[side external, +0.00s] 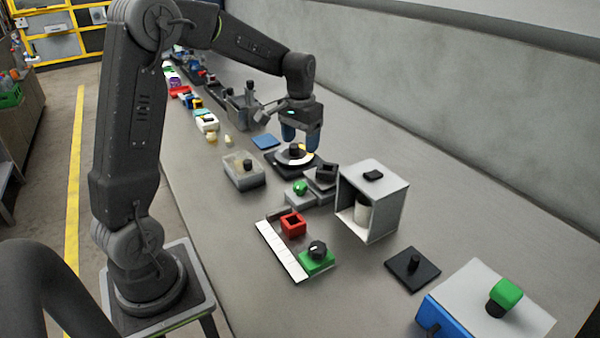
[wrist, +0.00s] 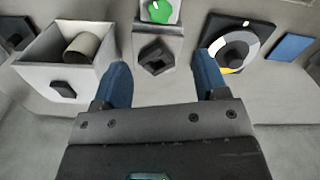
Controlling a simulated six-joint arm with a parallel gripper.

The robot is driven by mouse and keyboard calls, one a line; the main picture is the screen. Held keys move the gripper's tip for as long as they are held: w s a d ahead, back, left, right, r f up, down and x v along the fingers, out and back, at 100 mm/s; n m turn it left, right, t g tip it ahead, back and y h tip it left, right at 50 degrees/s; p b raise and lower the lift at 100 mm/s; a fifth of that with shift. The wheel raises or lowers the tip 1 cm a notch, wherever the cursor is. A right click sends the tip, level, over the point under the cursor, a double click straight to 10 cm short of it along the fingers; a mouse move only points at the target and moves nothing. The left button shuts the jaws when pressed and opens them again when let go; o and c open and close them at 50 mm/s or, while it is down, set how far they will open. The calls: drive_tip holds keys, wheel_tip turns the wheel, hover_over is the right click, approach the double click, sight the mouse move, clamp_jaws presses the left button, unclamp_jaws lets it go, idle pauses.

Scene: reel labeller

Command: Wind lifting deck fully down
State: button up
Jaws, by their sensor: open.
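My gripper (side external: 301,138) is open and empty, with blue fingers pointing down above the bench. In the wrist view its fingertips (wrist: 160,78) are apart, with a black square-topped part (wrist: 155,55) beyond the gap. That part sits on a grey housing beside a round green knob (wrist: 158,11). The side view shows the same black part (side external: 327,171) and green knob (side external: 300,187), nearer the camera than my gripper. A black plate with a white, black and yellow dial (side external: 296,155) lies below the fingers. I cannot tell which part is the lifting deck.
A white open-fronted box (side external: 386,205) with a pale cylinder (side external: 362,213) stands close by. A grey bin (side external: 244,171), a blue plate (side external: 265,142) and a white-edged tray with a red block (side external: 293,223) are around. The bench strip along the wall is clear.

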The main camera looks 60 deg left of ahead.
sight(300, 184)
drive_tip(key=shift+m, duration=0.5)
wheel_tip(300, 184, down, 13)
drive_tip(key=c, duration=0.9)
